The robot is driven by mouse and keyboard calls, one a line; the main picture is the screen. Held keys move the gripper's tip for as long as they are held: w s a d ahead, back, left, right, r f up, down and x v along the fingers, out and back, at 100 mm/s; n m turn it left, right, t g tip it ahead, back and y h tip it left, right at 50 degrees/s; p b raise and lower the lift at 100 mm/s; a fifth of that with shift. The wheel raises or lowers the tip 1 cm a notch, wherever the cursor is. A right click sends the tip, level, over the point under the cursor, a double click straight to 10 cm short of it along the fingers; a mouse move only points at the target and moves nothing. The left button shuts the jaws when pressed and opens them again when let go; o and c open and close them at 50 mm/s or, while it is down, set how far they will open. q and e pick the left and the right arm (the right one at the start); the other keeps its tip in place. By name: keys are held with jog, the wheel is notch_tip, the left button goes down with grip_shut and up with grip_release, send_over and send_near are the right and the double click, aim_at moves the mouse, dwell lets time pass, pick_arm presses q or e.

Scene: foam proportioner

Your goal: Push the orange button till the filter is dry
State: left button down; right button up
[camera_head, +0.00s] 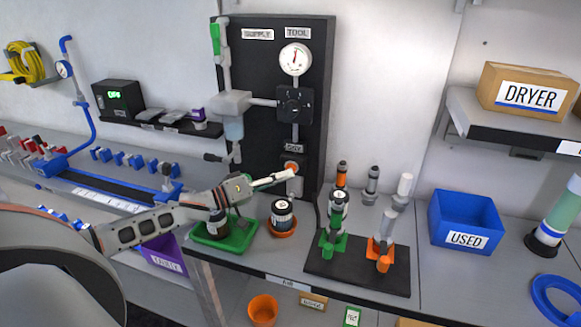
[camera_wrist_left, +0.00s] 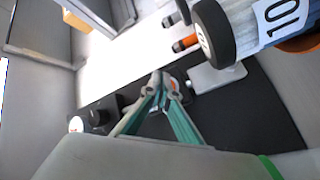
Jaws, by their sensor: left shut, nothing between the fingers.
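The orange button (camera_head: 291,166) is low on the black wall panel (camera_head: 262,60), under a small label. My left gripper (camera_head: 292,174) is shut with nothing in it, and its fingertips are at the button, partly covering it. In the left wrist view the closed fingertips (camera_wrist_left: 161,80) overlap the button (camera_wrist_left: 174,83); whether they press it in, I cannot tell. A grey filter unit (camera_head: 231,103) on the panel's left has a translucent bluish bowl (camera_head: 233,129) below it. My right gripper is not in view.
A pressure gauge (camera_head: 295,59) sits above the button. A black stand (camera_head: 330,262) with green and orange holders is to the right, beside a blue USED bin (camera_head: 466,222).

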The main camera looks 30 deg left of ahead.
pick_arm(q)
jog(key=shift+s, duration=0.35)
jog(key=shift+s+d+p, duration=0.2)
jog(key=shift+s+p, duration=0.25)
jog(key=shift+s, duration=0.2)
jog(key=shift+s+d+p, duration=0.15)
jog(key=shift+s+p, duration=0.3)
jog(key=shift+s, duration=0.15)
jog(key=shift+s+d, duration=0.15)
jog(key=shift+s, duration=0.45)
jog(key=shift+s+d, duration=0.15)
jog(key=shift+s, duration=0.45)
